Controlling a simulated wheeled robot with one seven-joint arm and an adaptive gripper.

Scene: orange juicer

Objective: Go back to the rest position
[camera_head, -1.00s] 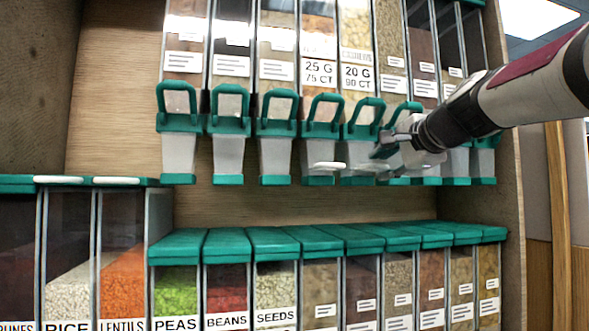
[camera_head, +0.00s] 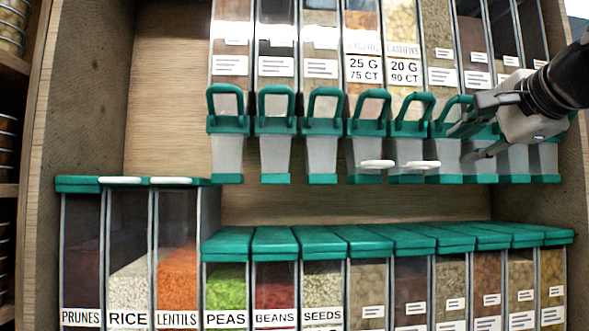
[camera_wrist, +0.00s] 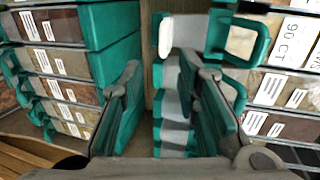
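My gripper (camera_head: 466,143) is at the right of the head view, in front of the lower ends of the upper dispensers. Its two fingers are apart with nothing held between them. The wrist view shows the open fingers (camera_wrist: 160,64), with dispenser parts beyond the gap. The row of clear dispensers with green handled spouts (camera_head: 322,125) hangs in the upper shelf. Two white oval pieces, one (camera_head: 377,164) left of the other (camera_head: 422,165), sit at dispenser bottoms left of my gripper. My gripper hides parts of the right-hand dispensers. I cannot tell whether it touches any.
Below stands a row of green-lidded bins (camera_head: 326,243). More bins, with prunes, rice and lentils (camera_head: 176,280), stand at the left. The wooden cabinet wall (camera_head: 575,170) is close at the right. Open space lies between the upper and lower rows.

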